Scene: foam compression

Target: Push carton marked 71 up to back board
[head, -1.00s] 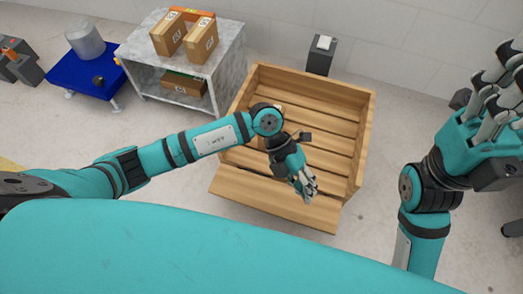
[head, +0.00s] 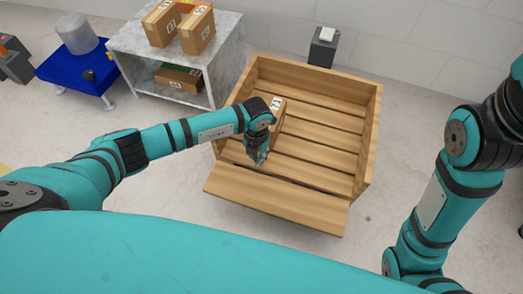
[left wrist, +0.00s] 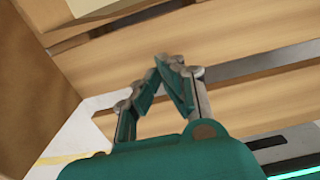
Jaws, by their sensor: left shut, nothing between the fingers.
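A brown carton (head: 278,113) with a white label stands inside the wooden crate (head: 364,140), near its left side. My left wrist hides part of it, and the number on its label is too small to read. The back board (head: 318,78) is the crate's far wall. My left gripper (head: 258,161) is shut and empty, pointing down inside the crate in front of the carton. Its closed fingers show in the left wrist view (left wrist: 172,72) above the wooden slats. A brown surface fills that view's left side; I cannot tell whether it is carton or crate wall. My right gripper is out of view.
The crate's front flap (head: 275,200) is folded down. A grey shelf (head: 225,80) at the left holds cartons on top (head: 162,24) and one below (head: 180,78). A blue cart (head: 62,75) stands farther left. The crate's middle and right are clear.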

